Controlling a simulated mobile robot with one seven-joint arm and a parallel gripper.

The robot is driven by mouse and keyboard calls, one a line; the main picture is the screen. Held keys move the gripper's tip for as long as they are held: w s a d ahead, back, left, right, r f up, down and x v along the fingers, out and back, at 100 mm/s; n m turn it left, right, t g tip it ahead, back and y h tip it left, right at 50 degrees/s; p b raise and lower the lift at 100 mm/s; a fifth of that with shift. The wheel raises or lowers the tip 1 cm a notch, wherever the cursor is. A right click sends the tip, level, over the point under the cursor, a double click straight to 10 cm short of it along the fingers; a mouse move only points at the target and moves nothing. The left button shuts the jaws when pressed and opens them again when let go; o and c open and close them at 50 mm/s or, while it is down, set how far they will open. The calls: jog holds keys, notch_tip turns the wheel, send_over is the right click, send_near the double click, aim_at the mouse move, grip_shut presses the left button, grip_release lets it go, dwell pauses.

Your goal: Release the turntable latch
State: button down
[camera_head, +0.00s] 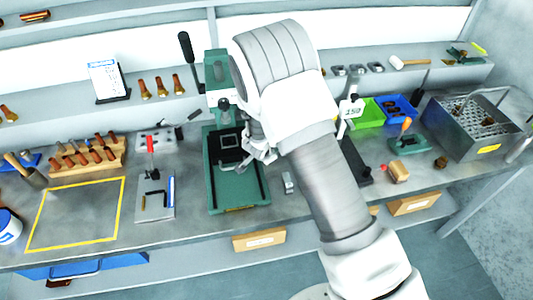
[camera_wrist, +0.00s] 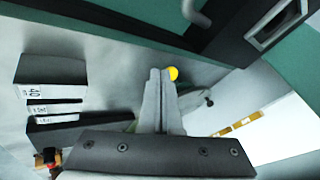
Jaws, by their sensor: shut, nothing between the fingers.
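My gripper (camera_head: 262,157) is over the green machine (camera_head: 240,190) at the middle of the bench, beside its black fixture with a square frame (camera_head: 229,142). In the wrist view my two fingers (camera_wrist: 160,76) are shut together with nothing between them. I cannot say for certain which part is the turntable latch. My arm hides part of the bench to the right.
A black-handled lever (camera_head: 187,48) stands up at the machine's back left. A plate with a red-handled clamp (camera_head: 150,160) is to the left. Grey blocks (camera_wrist: 50,70) with number labels show in the wrist view. Green and blue bins (camera_head: 395,107) and a metal basket (camera_head: 470,130) are at right.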

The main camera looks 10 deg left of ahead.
jog(key=shift+w+d, duration=0.5)
jog(key=shift+d, duration=0.2)
jog(key=shift+s, duration=0.15)
